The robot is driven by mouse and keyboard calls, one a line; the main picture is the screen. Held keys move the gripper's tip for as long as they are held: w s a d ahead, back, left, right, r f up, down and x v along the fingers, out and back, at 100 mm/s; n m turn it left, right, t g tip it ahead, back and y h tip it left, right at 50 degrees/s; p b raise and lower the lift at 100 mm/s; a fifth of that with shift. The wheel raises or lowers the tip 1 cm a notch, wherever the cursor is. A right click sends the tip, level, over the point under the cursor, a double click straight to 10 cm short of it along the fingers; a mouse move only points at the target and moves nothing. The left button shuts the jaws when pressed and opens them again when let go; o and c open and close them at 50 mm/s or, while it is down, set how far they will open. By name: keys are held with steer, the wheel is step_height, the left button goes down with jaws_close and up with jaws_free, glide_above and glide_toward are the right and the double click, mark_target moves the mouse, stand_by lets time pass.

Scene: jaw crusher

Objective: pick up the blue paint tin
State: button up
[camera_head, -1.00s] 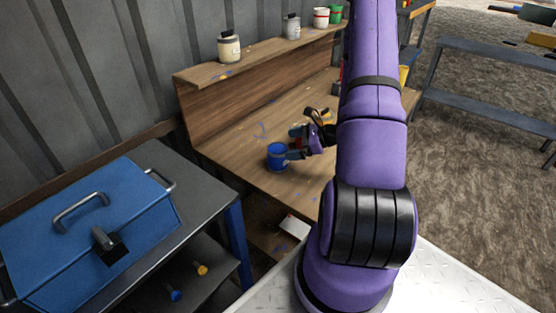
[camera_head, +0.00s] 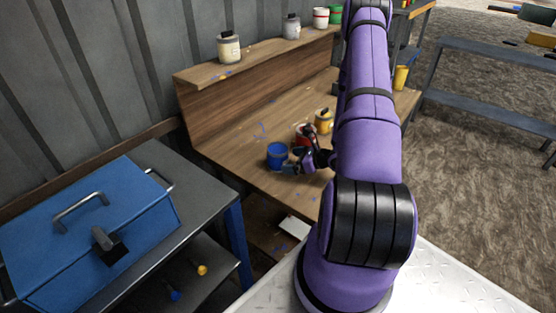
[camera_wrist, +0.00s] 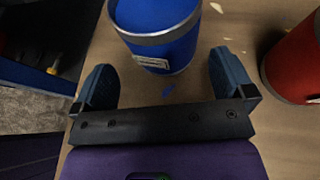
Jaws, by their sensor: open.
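The blue paint tin (camera_head: 277,156) stands upright on the wooden bench near its front left edge. In the wrist view the tin (camera_wrist: 160,40) has a metal rim and a small label, and its top is cut off by the picture's edge. My gripper (camera_wrist: 166,78) is open, with one dark fingertip to each side of the tin's near, lower part. The tin is just ahead of the palm and not gripped. In the head view my gripper (camera_head: 291,167) is low at the tin's right side, and its fingers are partly hard to make out.
A red tin (camera_wrist: 298,62) stands close to the right of my gripper. A yellow tin (camera_head: 324,121) stands behind it on the bench (camera_head: 232,150). Several tins stand on the raised shelf (camera_head: 262,60). A blue toolbox (camera_head: 88,232) sits on a dark cart at left.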

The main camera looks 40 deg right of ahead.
mark_target(282, 159)
steer(key=x, duration=0.4)
steer(key=shift+w+f, duration=0.1)
steer(key=shift+w, duration=0.35)
steer(key=c, duration=1.1)
steer(key=shift+c, duration=0.2)
steer(key=shift+r, duration=0.2)
